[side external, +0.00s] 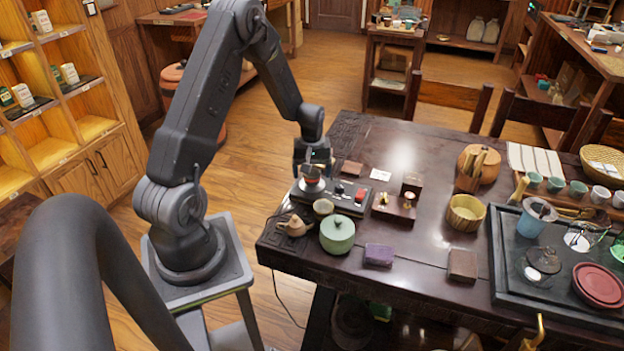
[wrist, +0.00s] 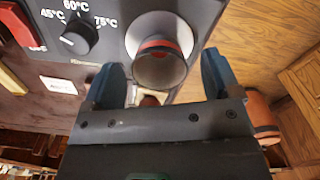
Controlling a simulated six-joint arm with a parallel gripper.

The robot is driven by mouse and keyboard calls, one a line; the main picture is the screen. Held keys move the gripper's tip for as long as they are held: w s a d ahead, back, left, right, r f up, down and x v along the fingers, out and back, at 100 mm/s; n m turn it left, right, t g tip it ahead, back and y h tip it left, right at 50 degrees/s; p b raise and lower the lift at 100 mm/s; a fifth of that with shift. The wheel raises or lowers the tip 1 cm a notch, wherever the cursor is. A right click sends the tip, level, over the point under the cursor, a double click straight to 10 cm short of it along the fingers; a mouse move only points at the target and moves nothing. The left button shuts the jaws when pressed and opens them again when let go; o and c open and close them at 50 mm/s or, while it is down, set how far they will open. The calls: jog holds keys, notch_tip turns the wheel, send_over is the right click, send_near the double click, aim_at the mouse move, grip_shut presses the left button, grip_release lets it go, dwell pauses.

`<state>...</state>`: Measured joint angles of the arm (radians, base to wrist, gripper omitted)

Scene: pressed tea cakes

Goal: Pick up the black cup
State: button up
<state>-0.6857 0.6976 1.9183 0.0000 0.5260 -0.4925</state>
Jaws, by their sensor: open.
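The black cup (side external: 312,178), dark with a reddish band, stands on the left end of a dark heating device (side external: 341,204) in the side view. In the wrist view the cup (wrist: 160,70) shows a grey-brown face and an orange-red band, over a pale round plate on the device. My gripper (side external: 313,165) points down right at the cup and partly hides it. In the wrist view my gripper (wrist: 162,70) is open, with one blue-grey finger on each side of the cup. I see no finger clearly touching it.
A tan cup (side external: 323,207), a small clay teapot (side external: 295,227) and a green lidded jar (side external: 338,235) stand close in front of the device. A purple block (side external: 379,254) and a brown block (side external: 462,265) lie farther right. Bare tabletop lies between them.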

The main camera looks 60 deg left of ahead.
jog(key=shift+f, duration=0.95)
jog(key=c, duration=1.1)
jog(key=shift+r, duration=0.15)
